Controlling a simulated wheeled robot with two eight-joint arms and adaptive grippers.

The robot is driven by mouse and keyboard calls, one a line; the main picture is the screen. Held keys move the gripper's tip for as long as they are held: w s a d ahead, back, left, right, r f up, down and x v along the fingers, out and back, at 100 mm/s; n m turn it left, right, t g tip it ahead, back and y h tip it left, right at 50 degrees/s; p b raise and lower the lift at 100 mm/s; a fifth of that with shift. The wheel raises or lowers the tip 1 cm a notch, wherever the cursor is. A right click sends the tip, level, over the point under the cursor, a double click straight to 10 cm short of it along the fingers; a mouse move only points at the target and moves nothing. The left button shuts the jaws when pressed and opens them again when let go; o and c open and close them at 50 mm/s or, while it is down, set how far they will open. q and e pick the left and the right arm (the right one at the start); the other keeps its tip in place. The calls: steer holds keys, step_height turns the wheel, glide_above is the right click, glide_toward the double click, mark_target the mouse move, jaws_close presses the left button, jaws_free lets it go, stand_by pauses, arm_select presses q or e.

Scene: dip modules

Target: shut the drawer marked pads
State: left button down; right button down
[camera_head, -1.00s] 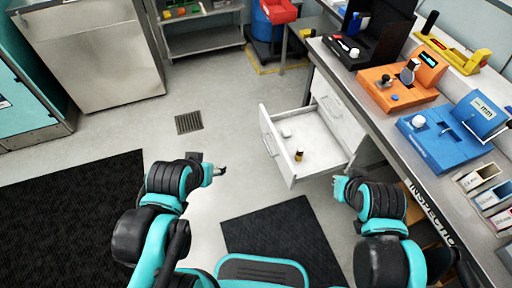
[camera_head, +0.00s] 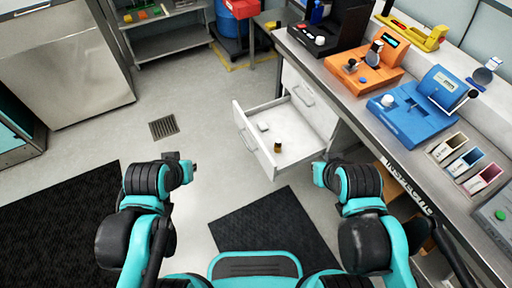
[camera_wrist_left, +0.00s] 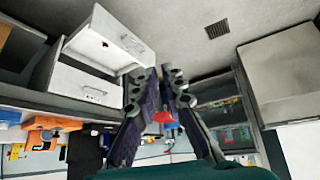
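The open white drawer (camera_head: 243,133) sticks out from the cabinet under the workbench. Its front has a handle, and no marking on it is legible. A brown bottle (camera_head: 278,147) and a small white item (camera_head: 263,126) are inside. My left gripper (camera_head: 193,167) is left of the drawer front and apart from it.
Another white drawer front (camera_head: 299,88), shut, is beside the open one. The workbench (camera_head: 345,108) carries orange and blue devices and several small bins. A dark mat (camera_head: 270,230) lies below the drawer. Grey floor with a drain (camera_head: 163,127) is clear to the left.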

arm_select(q)
steer(key=w+d+f+n+g+h, duration=0.1)
steer(key=w+d+f+n, duration=0.25)
steer(key=w+n, duration=0.35)
steer(key=w+d+f+n+g+h, duration=0.1)
steer(key=w+d+f+n+g, duration=0.25)
steer(key=w, duration=0.55)
steer(key=w+d+f+n+b, duration=0.1)
steer(key=w+d+f+n, duration=0.2)
steer(key=f, duration=0.6)
steer(key=w+d+f+n+h+b, duration=0.1)
steer(key=d+f+n, duration=0.4)
steer(key=f, duration=0.5)
steer(key=w+d+f+n+b, duration=0.2)
steer(key=w+d+f+n, duration=0.2)
steer(key=f, duration=0.5)
steer(key=shift+w+d+f+h, duration=0.15)
steer(key=shift+w+d+h, duration=0.25)
steer(key=shift+w+d, duration=0.7)
steer(key=shift+s+d+g, duration=0.15)
steer(key=shift+d+g, duration=0.05)
steer(key=shift+g, duration=0.05)
